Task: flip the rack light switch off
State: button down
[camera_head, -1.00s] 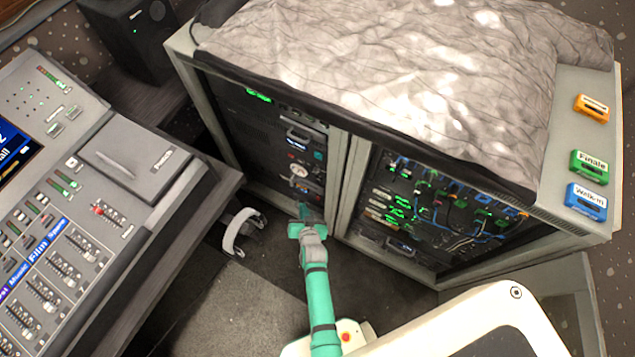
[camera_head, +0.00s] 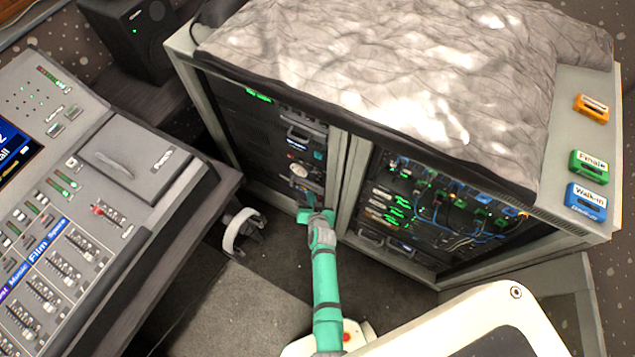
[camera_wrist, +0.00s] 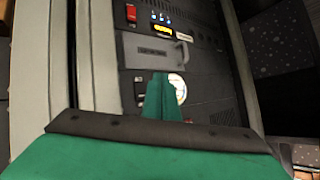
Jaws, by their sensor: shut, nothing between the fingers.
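My gripper (camera_head: 306,212) is at the lower front of the rack's left bay in the head view. Its green fingers (camera_wrist: 163,90) are shut and empty in the wrist view. They point at a dark panel with a round white dial (camera_wrist: 178,86), which they partly cover. A small rocker switch (camera_wrist: 140,90) with a red part sits just left of the fingers. Its label is too small to read, and I cannot tell whether the fingers touch it. A second, red switch (camera_wrist: 131,13) is on another panel, near blue lights and a yellow display.
The rack (camera_head: 345,185) has a right bay full of cables and green lights. A grey cover (camera_head: 400,70) lies on top. A mixing desk (camera_head: 150,235) stands at left. White headphones (camera_head: 238,228) hang between the desk and the rack. A panel with a handle (camera_wrist: 150,50) adjoins the dial panel.

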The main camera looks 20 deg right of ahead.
jog(key=shift+w+d+f, duration=0.2)
jog(key=shift+w+d, duration=0.8)
jog(key=shift+d, duration=0.2)
jog(key=shift+w+d, duration=0.15)
dwell(1.2)
jog(key=shift+w+d, duration=0.15)
jog(key=shift+d, duration=0.05)
jog(key=shift+w+d, duration=0.15)
jog(key=shift+d, duration=0.1)
dwell(0.8)
jog(key=shift+a, duration=0.1)
jog(key=shift+s+a, duration=0.45)
jog(key=shift+a, duration=0.05)
jog(key=shift+s+a+r, duration=0.15)
jog(key=shift+s+a, duration=0.6)
jog(key=shift+a, duration=0.25)
jog(key=shift+s+a+r, duration=0.15)
jog(key=shift+s+a, duration=0.6)
jog(key=shift+a, duration=0.2)
jog(key=shift+s, duration=0.1)
